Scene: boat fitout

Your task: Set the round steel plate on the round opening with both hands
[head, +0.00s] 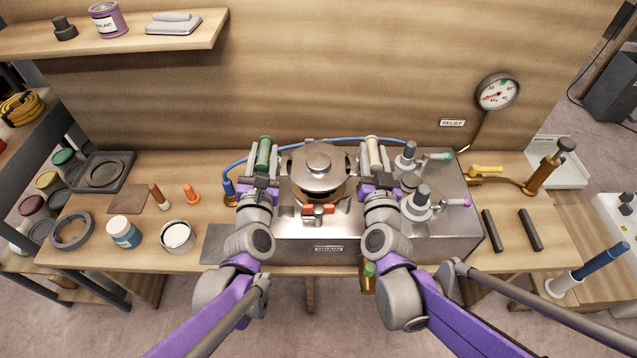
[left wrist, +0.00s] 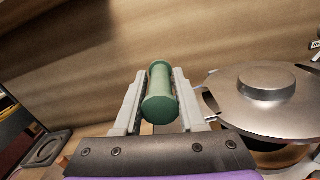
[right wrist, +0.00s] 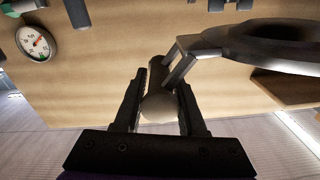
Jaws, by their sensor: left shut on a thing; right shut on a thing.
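The round steel plate (head: 318,182) has a raised hub and a handle on each side, one green (head: 264,152) and one cream (head: 374,152). It is held level above the steel box, over the round opening, which it mostly hides; a brown rim (head: 322,199) shows below its front edge. My left gripper (left wrist: 152,98) is shut on the green handle. My right gripper (right wrist: 160,100) is shut on the cream handle. The plate also shows in the left wrist view (left wrist: 268,108), and its dark underside in the right wrist view (right wrist: 270,42).
The steel box (head: 300,250) carries a red-handled valve (head: 319,210) in front and two grey fittings (head: 418,203) at right. A blue hose runs behind the plate. Jars, a ring (head: 71,231) and small parts lie on the bench at left; black bars (head: 531,230) lie at right.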

